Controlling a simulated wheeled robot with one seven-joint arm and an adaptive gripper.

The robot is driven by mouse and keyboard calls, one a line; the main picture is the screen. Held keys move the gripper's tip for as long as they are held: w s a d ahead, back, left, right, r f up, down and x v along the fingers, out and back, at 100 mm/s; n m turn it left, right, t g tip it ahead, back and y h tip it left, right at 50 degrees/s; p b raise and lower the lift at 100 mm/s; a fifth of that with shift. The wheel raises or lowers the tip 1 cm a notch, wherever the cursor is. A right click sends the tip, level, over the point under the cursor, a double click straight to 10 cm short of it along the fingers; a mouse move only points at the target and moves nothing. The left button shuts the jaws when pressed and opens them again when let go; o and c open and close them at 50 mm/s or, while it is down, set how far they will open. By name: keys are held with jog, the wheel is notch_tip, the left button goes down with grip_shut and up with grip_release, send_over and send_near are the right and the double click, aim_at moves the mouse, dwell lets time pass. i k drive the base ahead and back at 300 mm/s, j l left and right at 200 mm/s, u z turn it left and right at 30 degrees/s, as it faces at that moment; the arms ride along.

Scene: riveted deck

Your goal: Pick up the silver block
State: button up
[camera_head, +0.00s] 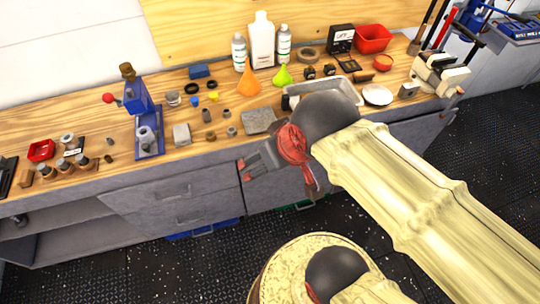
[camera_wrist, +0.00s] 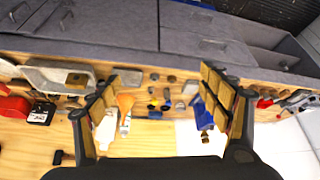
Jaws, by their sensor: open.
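A small pale silver-grey block (camera_head: 182,134) stands on the wooden bench, right of the blue press, in the head view. In the wrist view a pale grey block (camera_wrist: 190,87), likely the same one, shows near the right finger. My gripper (camera_head: 278,180) is open and empty. It hangs in front of the bench's front edge, to the right of the block and apart from it. Its two fingers (camera_wrist: 160,105) are spread wide in the wrist view, with the bench seen between them. A second greyish block (camera_head: 408,90) lies at the bench's right end.
A flat grey slab (camera_head: 258,121) and a metal tray (camera_head: 345,92) lie near my gripper. The blue press (camera_head: 138,100) stands left of the block. Bottles (camera_head: 262,42) and funnels (camera_head: 249,80) stand behind. Small fittings (camera_head: 207,116) lie close to the block. Grey drawers (camera_head: 180,190) are below.

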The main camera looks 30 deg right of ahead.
aim_at(408, 89)
jog(key=z, duration=2)
